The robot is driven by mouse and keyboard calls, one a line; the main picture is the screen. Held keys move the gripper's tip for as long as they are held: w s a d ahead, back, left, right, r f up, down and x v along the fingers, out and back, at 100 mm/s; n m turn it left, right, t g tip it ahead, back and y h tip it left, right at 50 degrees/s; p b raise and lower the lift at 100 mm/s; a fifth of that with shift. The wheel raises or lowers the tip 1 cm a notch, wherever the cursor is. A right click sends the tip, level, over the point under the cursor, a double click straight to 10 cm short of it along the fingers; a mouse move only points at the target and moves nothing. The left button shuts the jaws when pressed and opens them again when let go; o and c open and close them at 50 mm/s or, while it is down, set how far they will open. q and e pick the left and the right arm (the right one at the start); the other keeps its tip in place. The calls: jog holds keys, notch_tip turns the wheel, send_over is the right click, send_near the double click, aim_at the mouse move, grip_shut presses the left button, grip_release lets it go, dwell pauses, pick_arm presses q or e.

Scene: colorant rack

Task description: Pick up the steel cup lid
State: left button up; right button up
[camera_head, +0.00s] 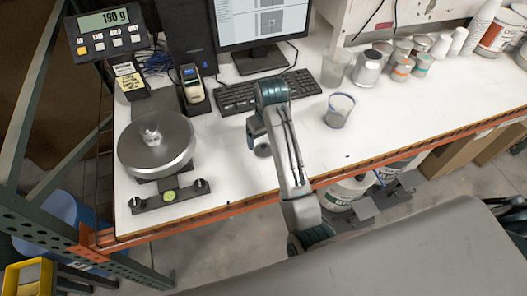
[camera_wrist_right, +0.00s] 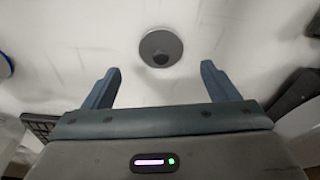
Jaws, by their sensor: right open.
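The steel cup lid (camera_head: 262,150) is a small round grey disc lying flat on the white table, in front of the keyboard. My right gripper (camera_wrist_right: 160,82) is open and empty. In the head view my right gripper (camera_head: 256,134) is beside the lid, partly hidden by its own wrist. My left gripper is not in view.
A round scale (camera_head: 140,160) with a small metal item on its pan stands left. A keyboard (camera_head: 235,97) lies behind the gripper. The table's orange front edge (camera_head: 240,203) is near.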

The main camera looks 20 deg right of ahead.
aim_at(264, 147)
jog(key=shift+f+p, duration=0.3)
notch_tip(264, 147, down, 4)
jog(key=shift+w+f+p, duration=0.1)
jog(key=shift+p, duration=1.05)
jog(key=shift+w+a+f, duration=0.1)
jog(key=shift+f, duration=0.15)
jog(key=c, duration=1.1)
jog(key=shift+r, duration=0.1)
